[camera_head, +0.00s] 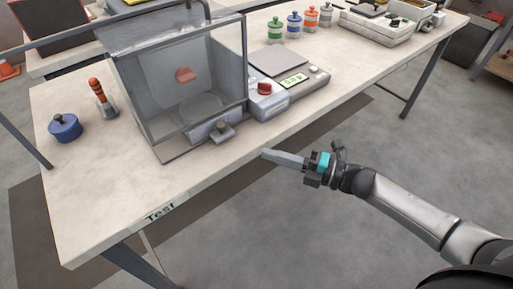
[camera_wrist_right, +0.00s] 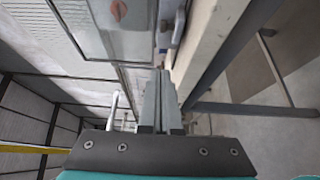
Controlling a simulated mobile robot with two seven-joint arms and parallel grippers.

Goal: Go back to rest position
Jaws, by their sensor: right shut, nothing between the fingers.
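My right gripper (camera_head: 266,153) is in front of the table's front edge in the head view, its arm coming in from the lower right. Its long grey fingers lie together with nothing between them. They also show closed in the right wrist view (camera_wrist_right: 161,80), pointing along the table edge and the clear box. My left gripper is in neither view.
The table (camera_head: 120,215) holds a clear box (camera_head: 190,85), a scale (camera_head: 280,75), a blue pot (camera_head: 65,128), an orange-handled tool (camera_head: 100,98) and several coloured bottles (camera_head: 293,25). A tray (camera_head: 385,25) stands farther back. The floor (camera_head: 390,150) right of the table is clear.

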